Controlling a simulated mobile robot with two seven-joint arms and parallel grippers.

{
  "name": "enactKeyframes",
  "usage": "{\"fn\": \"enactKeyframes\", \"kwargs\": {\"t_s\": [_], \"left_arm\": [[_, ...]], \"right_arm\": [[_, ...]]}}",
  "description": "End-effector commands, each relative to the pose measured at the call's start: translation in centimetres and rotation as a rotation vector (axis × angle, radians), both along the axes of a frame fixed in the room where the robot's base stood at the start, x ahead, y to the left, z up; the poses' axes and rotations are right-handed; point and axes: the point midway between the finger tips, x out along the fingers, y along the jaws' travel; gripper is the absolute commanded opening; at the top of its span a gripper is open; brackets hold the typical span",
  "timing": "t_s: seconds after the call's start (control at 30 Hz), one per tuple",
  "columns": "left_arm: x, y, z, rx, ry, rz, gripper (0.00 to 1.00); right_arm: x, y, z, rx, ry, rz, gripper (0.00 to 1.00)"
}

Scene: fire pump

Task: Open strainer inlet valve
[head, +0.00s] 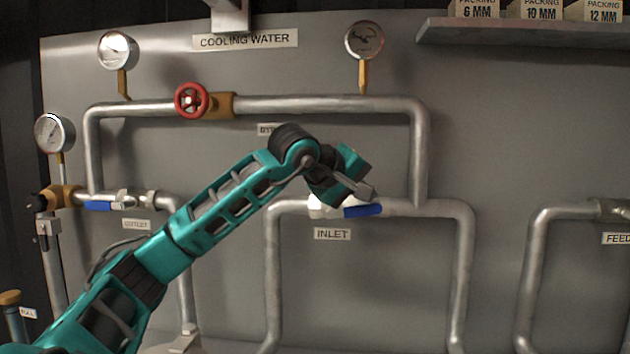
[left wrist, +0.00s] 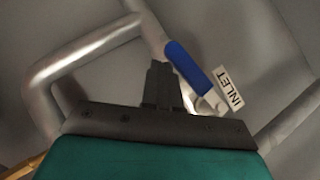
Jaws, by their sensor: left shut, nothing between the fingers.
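The inlet valve's blue lever (head: 362,210) lies along the horizontal pipe, above the INLET label (head: 332,233). Its pale valve body (head: 318,206) sits at the lever's left end, partly behind my arm. In the left wrist view the blue lever (left wrist: 187,64) runs diagonally just beyond my fingers, with the INLET label (left wrist: 230,88) beside it. My left gripper (head: 370,191) is shut and empty, at or just in front of the lever; I cannot tell if it touches. Its fingers also show in the left wrist view (left wrist: 162,72). My right gripper is not in view.
A bypass pipe with a red handwheel (head: 191,100) runs above. The outlet valve's blue lever (head: 98,206) is at left. Gauges (head: 364,40) stand over the pipes. A shelf (head: 520,34) with boxes juts out at upper right. The panel between the inlet and feed pipes is bare.

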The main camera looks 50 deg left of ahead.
Motion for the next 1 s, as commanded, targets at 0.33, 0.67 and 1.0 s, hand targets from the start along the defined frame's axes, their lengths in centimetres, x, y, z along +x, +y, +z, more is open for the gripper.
{"fn": "enactKeyframes", "kwargs": {"t_s": [0.33,0.67,1.0], "left_arm": [[0.2,-0.2,-1.2,0.001,0.000,0.001,0.00],[0.3,-0.3,-1.5,0.001,0.000,0.001,0.00],[0.3,-0.3,-1.4,0.000,0.000,0.001,0.00]], "right_arm": [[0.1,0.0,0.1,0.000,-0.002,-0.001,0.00],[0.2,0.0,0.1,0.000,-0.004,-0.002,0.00],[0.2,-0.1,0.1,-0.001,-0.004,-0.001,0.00]]}}
